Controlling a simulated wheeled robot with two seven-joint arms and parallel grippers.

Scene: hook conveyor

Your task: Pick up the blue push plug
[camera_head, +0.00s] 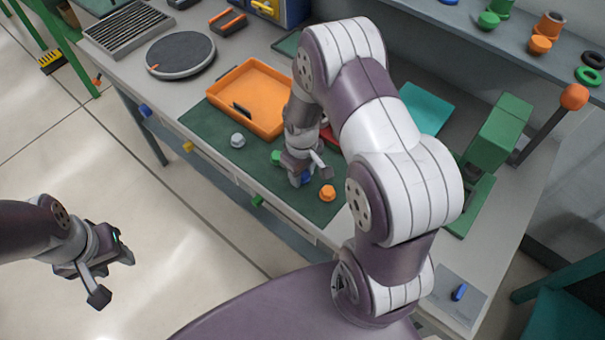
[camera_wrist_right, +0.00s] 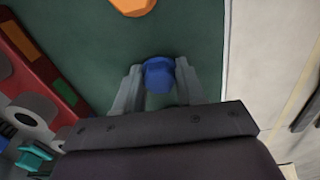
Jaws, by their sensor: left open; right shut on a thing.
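The blue push plug (camera_wrist_right: 159,76) is between the fingertips of my right gripper (camera_wrist_right: 160,84), low over the dark green mat. In the head view a bit of the blue plug (camera_head: 306,177) shows beneath my right gripper (camera_head: 302,172). The right gripper is shut on it. I cannot tell whether the plug touches the mat. My left gripper (camera_head: 106,272) is open and empty, over the floor at the left, away from the table.
An orange plug (camera_head: 327,193), a grey plug (camera_head: 238,140) and a green plug (camera_head: 276,157) stand on the green mat (camera_head: 215,122) near the right gripper. An orange tray (camera_head: 262,84) lies behind. A green press (camera_head: 490,140) stands at the right.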

